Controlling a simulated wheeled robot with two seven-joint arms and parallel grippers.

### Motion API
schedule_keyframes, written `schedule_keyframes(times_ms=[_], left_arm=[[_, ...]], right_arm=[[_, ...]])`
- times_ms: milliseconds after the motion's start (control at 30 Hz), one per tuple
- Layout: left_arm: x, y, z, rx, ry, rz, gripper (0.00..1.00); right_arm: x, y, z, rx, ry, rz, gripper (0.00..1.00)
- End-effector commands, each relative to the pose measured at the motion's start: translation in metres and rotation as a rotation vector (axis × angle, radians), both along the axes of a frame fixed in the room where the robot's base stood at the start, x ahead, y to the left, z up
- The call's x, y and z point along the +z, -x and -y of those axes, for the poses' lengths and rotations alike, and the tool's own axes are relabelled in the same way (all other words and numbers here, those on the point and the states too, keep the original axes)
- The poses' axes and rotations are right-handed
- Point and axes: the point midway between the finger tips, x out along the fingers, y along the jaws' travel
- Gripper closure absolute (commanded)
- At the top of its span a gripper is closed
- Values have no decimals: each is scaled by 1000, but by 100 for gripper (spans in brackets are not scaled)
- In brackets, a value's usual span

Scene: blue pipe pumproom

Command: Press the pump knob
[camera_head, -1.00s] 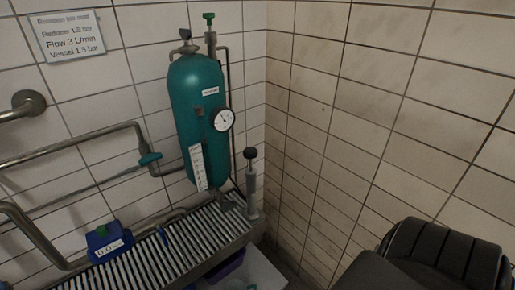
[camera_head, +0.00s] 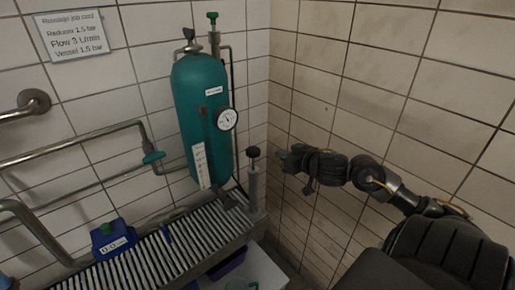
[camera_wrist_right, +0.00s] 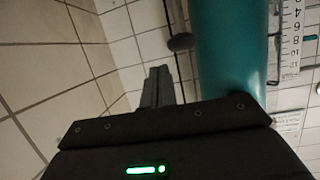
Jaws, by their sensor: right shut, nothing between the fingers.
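The pump knob (camera_head: 253,152) is a black ball on top of a grey upright pump (camera_head: 257,186) at the right end of the slatted bench, beside the teal vessel (camera_head: 201,112). My right gripper (camera_head: 284,160) is shut and empty, just right of the knob and at about its height in the picture, with a small gap between them. In the right wrist view the shut fingers (camera_wrist_right: 158,87) point up, and the dark knob (camera_wrist_right: 181,42) shows beyond their tips, slightly right, next to the teal vessel (camera_wrist_right: 230,50). My left gripper is not in view.
The vessel carries a round gauge (camera_head: 227,119) and a white scale (camera_head: 201,165). A blue meter (camera_head: 113,240) sits on the slatted bench (camera_head: 180,252). Pipes (camera_head: 80,150) run along the left wall. The tiled right wall (camera_head: 340,110) stands close behind my right arm.

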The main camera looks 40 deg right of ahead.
Motion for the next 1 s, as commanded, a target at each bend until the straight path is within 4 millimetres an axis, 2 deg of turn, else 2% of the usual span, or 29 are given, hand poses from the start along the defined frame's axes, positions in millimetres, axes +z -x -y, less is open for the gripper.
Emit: schedule_keyframes(times_ms=[33, 100, 233, 667, 867, 1000], left_arm=[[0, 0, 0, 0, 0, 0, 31], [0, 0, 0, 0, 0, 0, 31], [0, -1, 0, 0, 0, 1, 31], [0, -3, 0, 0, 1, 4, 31], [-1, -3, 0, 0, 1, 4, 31], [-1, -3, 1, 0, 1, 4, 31]], right_arm=[[22, 4, -12, 24, 17, 29, 100], [42, 9, -24, 44, 26, 60, 100], [59, 14, -35, 61, 33, 85, 100], [60, 12, -36, 62, 30, 89, 100], [56, -6, -36, 61, 28, 91, 100], [51, -29, -35, 60, 26, 92, 100]])
